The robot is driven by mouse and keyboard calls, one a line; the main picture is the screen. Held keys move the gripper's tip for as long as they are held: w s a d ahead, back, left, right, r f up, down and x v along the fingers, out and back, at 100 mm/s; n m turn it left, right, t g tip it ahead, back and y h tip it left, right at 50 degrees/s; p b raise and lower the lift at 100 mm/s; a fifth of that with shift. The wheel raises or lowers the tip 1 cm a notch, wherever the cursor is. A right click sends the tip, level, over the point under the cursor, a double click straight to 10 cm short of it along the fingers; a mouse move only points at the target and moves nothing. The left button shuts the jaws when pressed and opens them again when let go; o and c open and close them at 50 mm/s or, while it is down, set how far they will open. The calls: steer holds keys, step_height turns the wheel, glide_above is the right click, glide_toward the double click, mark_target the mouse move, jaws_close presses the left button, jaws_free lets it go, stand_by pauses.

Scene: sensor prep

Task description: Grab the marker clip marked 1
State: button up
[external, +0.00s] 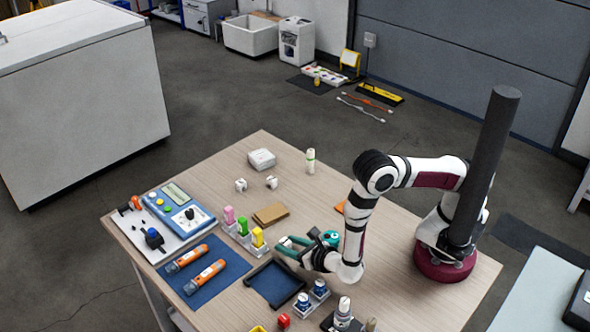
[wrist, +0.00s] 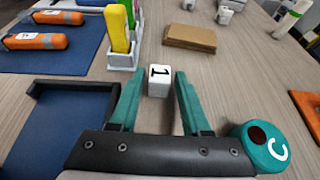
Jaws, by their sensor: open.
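The marker clip marked 1 (wrist: 158,82) is a small white block with a black "1" on its top face. In the wrist view it stands on the wooden table between the tips of my gripper's two teal fingers. My gripper (wrist: 157,88) is open, with a visible gap on the clip's right side and a narrower one on its left. In the external view my gripper (external: 284,246) is low over the table's middle, and I cannot make out the marked clip there. Two similar white clips (external: 240,185) (external: 272,182) stand farther back.
A dark blue tray (wrist: 75,84) lies left of my fingers. A teal round piece marked C (wrist: 262,148) is close on the right. A rack with pink, green and yellow markers (external: 243,233) and a brown block (external: 270,213) stand ahead. Orange tools lie on a blue mat (external: 222,252).

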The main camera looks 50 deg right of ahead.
steer(key=shift+x, duration=0.9)
jaws_close()
